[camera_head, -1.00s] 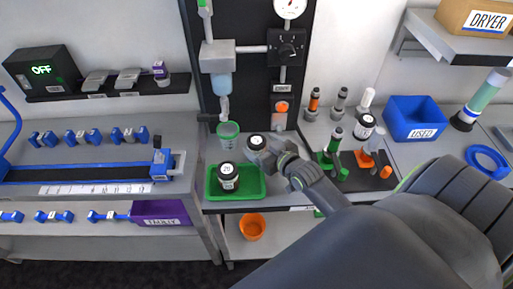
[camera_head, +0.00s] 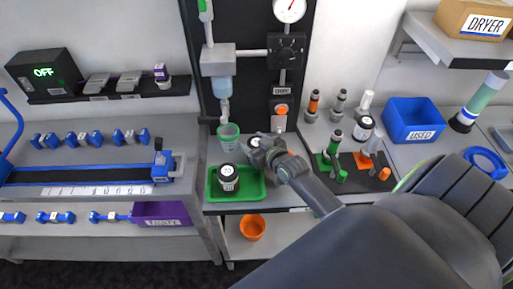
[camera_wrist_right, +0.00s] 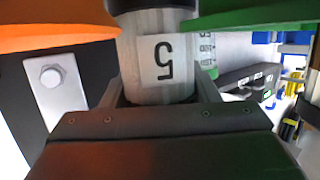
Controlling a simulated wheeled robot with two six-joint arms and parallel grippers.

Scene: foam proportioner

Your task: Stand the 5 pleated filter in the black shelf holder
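The 5 pleated filter (camera_wrist_right: 160,60) is a pale cylinder with a dark cap, and its "5" label reads upside down in the right wrist view. My right gripper (camera_wrist_right: 158,92) has a finger against each side of it. In the head view, the right gripper (camera_head: 266,148) is just right of and above the green tray (camera_head: 250,193), and partly hides the filter's white-topped dark cap (camera_head: 254,140). A black shelf (camera_head: 110,91) at the left carries grey pads, and a black board (camera_head: 362,183) lies at the right; I cannot tell which is the holder. My left gripper is not in view.
Another black-capped filter (camera_head: 228,180) stands in the green tray. A clear cup with a green rim (camera_head: 229,132) is close to the gripper's left. Green and orange fixtures and a capped canister (camera_head: 364,124) stand around the board. A blue bin (camera_head: 414,122) is farther right.

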